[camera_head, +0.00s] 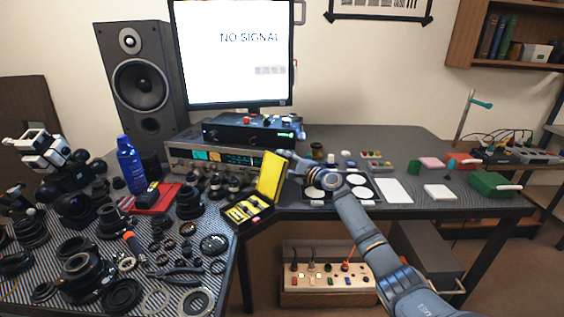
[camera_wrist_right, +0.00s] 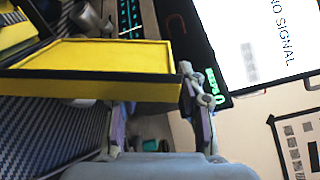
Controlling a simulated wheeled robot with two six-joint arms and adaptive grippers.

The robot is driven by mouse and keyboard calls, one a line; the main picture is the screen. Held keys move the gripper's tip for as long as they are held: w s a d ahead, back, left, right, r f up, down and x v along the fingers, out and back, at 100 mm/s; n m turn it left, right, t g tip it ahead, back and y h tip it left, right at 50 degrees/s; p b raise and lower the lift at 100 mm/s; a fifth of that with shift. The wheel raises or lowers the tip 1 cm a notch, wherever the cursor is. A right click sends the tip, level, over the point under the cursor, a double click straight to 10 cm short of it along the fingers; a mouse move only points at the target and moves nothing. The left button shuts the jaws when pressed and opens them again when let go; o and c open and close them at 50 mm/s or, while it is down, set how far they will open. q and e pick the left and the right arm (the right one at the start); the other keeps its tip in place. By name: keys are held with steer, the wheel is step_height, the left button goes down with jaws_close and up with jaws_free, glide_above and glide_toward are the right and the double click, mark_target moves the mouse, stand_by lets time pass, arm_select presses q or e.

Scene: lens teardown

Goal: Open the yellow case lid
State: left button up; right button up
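The yellow case (camera_head: 263,204) stands near the front edge of the table, with small items in its dark lower tray. Its yellow lid (camera_head: 271,174) stands raised, roughly upright, on the right side of the case. My right gripper (camera_head: 286,156) is at the lid's upper right corner. In the right wrist view the lid (camera_wrist_right: 95,58) crosses in front of my right gripper (camera_wrist_right: 158,112), whose fingers are spread apart. One finger is close to the lid's right corner; the other is partly hidden behind the lid. I cannot tell whether they touch.
Lens parts, rings and tools crowd the striped mat left of the case. An electronic instrument (camera_head: 229,157) stands behind it, below a monitor (camera_head: 232,60). A round-welled tray (camera_head: 368,188) lies under my right arm. A blue bottle (camera_head: 130,166) stands at left.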

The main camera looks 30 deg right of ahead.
steer(key=v, duration=0.7)
steer(key=shift+s, duration=0.15)
